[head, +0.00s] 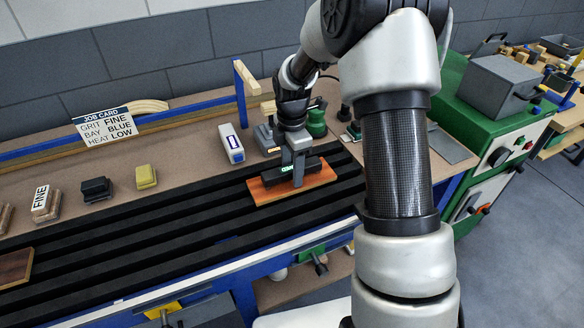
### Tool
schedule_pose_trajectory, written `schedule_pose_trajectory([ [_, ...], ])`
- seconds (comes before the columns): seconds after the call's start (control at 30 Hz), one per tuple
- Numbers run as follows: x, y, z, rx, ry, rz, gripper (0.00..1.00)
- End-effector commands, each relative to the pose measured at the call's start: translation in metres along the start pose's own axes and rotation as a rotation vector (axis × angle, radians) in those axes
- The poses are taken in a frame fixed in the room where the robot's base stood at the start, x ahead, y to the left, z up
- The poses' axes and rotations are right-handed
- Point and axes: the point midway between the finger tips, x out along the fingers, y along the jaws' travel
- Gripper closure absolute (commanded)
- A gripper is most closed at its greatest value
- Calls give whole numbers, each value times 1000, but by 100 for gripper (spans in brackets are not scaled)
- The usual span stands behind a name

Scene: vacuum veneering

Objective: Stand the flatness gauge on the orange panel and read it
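The orange panel (262,190) lies flat on the black ribbed bed of the bench. The flatness gauge (315,165), a long dark bar with a small lit green display, is upright on the panel, running along its length. The green characters are too small to read. My gripper (298,170) points down over the middle of the gauge. One grey finger crosses its near face and covers part of it; the far finger is hidden. The gripper looks shut on the gauge, and the gauge appears to touch the panel.
A job card (104,125) reads grit FINE, bay BLUE, heat LOW. A white and blue box (230,144), a yellow block (146,176), a dark block (96,189) and a FINE block (43,203) stand along the back. A brown panel (14,268) lies left. A green machine (480,115) stands right.

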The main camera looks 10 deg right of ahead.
Motion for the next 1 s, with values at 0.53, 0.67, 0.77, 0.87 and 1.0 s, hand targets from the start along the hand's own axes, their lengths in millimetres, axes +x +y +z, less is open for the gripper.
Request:
schedule_pose_trajectory([
  [0.53,-71,1,1,0,-1,5,50],
  [0.67,-104,1,0,1,-1,6,50],
  [0.77,-126,1,0,1,0,4,50],
  [0.87,-146,1,0,1,0,3,50],
  [1.0,-164,0,0,0,0,1,50],
])
